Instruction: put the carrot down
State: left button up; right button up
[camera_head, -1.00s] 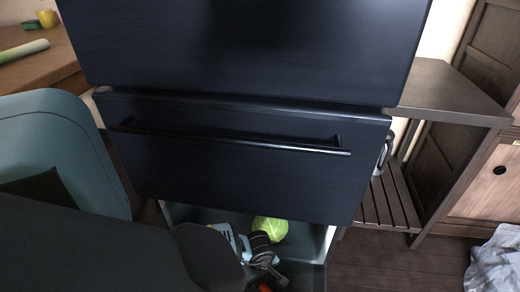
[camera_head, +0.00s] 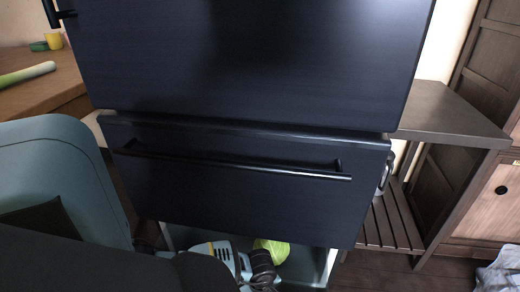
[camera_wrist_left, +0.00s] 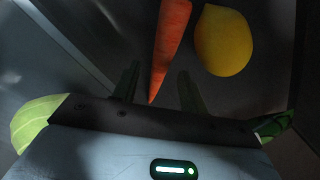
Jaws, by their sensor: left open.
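The orange carrot (camera_wrist_left: 170,38) shows in the left wrist view. It lies on the drawer floor, its narrow tip between the fingers of my left gripper (camera_wrist_left: 159,68). The fingers are spread, with a gap on both sides of the carrot. A yellow lemon (camera_wrist_left: 224,40) lies just right of the carrot. In the head view my left gripper reaches down into the open drawer (camera_head: 318,262) below the dark fridge front; its fingers and the carrot are hidden there. My right gripper is not in view.
A green cabbage (camera_head: 274,251) is in the drawer beside my left wrist; it also shows in the left wrist view (camera_wrist_left: 40,112). The fridge drawer front (camera_head: 245,195) overhangs. A leek (camera_head: 28,73) lies on the wooden counter at left. A dark shelf (camera_head: 445,108) stands at right.

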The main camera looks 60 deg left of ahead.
pick_arm(q)
notch_tip(320, 180, up, 10)
jog(key=p, duration=0.4)
